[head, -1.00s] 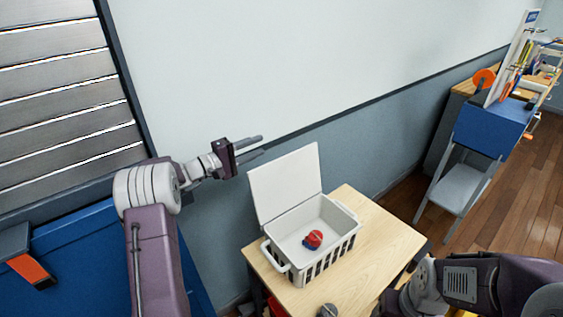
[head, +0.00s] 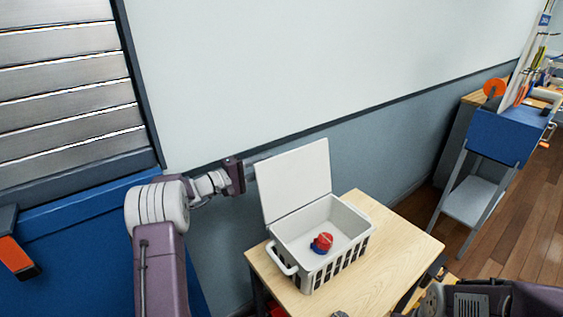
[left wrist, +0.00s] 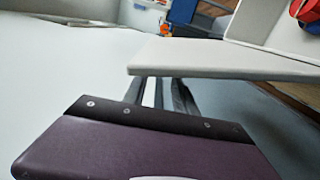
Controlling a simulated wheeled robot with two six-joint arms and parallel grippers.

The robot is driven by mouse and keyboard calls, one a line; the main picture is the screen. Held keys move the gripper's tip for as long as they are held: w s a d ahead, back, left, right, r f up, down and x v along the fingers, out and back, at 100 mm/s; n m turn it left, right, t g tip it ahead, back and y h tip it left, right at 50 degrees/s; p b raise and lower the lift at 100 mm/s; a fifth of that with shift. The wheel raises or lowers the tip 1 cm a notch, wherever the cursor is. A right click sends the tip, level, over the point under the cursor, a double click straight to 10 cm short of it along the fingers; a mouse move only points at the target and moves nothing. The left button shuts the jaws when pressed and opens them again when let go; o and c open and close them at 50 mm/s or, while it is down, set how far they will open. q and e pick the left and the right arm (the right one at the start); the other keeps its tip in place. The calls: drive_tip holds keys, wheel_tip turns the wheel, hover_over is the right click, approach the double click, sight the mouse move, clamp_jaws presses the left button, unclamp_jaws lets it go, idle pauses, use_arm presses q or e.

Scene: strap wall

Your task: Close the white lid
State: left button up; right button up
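The white lid (head: 295,180) stands upright, open, at the back edge of a white slotted basket (head: 357,238) on a small wooden table. A red and blue item (head: 321,243) lies inside the basket. My left gripper (head: 254,167) is at the lid's left edge, its fingertips partly hidden behind the lid. In the left wrist view, the lid (left wrist: 215,62) crosses in front of the finger ends, and the fingers (left wrist: 158,92) show a gap between them, with nothing seen held. Whether they touch the lid cannot be told. My right arm shows at the lower right, its gripper out of view.
The wooden tabletop (head: 395,255) is clear to the right of the basket. A pale wall board (head: 330,60) rises behind. A blue cabinet (head: 75,240) stands at the left and a blue stand (head: 505,137) at the far right.

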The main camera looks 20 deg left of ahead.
sight(282, 159)
use_arm(q)
drive_tip(key=p+x, duration=0.1)
drive_tip(key=x, duration=0.5)
drive_tip(key=shift+w+d, duration=0.2)
drive_tip(key=shift+w, duration=0.1)
clamp_jaws()
drive_tip(key=shift+s+f, duration=0.1)
drive_tip(key=shift+f, duration=0.1)
idle(0.8)
